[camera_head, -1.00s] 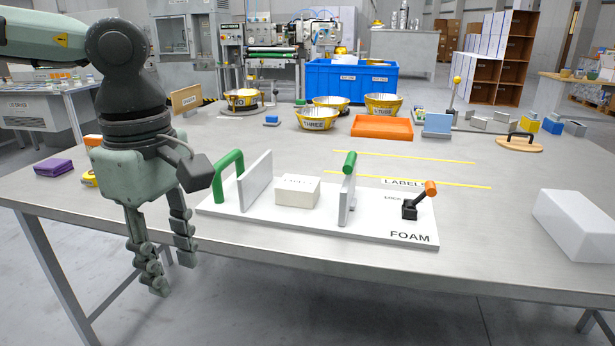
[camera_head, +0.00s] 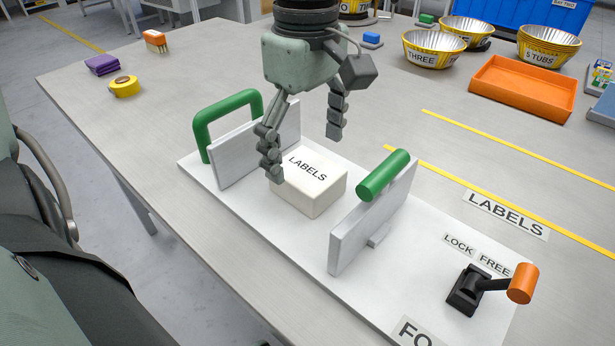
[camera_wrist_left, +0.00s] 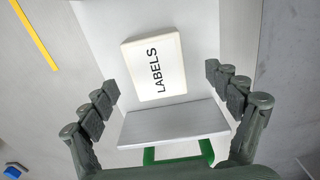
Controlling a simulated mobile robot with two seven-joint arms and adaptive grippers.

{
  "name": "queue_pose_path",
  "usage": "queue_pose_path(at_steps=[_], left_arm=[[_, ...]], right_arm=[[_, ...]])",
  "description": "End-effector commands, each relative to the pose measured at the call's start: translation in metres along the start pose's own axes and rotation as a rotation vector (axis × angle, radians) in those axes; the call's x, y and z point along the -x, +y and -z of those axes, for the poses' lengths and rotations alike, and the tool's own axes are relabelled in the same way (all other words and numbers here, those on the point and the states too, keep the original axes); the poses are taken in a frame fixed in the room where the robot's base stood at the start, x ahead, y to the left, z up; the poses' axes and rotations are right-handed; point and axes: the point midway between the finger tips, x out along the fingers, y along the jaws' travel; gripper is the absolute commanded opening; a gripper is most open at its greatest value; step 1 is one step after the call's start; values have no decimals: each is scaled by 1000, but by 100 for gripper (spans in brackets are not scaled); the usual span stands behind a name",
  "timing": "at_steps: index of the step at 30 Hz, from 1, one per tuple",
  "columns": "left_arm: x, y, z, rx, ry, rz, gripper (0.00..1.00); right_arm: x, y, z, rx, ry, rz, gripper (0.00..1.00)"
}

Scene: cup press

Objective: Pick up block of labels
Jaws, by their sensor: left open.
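The block of labels (camera_head: 309,184) is a white block marked LABELS. It sits on the white fixture board (camera_head: 262,225) between two upright grey plates. My left gripper (camera_head: 305,155) points down over the block's left end, fingers apart and empty. In the left wrist view, the block (camera_wrist_left: 154,66) lies ahead between the two open fingers (camera_wrist_left: 162,90), apart from both. I cannot tell from the head view whether a finger touches it. My right gripper is not in view; a part of my body shows at the lower left.
The left plate (camera_head: 245,152) has a green handle (camera_head: 200,130); the right plate (camera_head: 365,225) has a green grip (camera_head: 383,175). An orange-knobbed lever (camera_head: 521,284) stands at the board's right end by LOCK and FREE labels. An orange tray (camera_head: 522,90) and tubs are behind.

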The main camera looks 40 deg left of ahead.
Motion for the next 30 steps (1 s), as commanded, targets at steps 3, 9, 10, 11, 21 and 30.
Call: queue_pose_path(at_steps=[3, 9, 10, 11, 21, 30], left_arm=[[-17, -1, 2, -1, -1, 9, 89], [-44, 1, 4, 0, -1, 5, 89], [-46, 1, 4, 0, -1, 5, 89], [-47, 1, 4, 0, -1, 4, 89], [-48, 1, 4, 1, 0, 1, 76], [-48, 1, 4, 1, 0, 1, 39]], right_arm=[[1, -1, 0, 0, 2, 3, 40], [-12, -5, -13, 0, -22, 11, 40], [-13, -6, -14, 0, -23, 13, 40], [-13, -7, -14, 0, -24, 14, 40], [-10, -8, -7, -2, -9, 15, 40], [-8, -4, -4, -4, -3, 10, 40]])
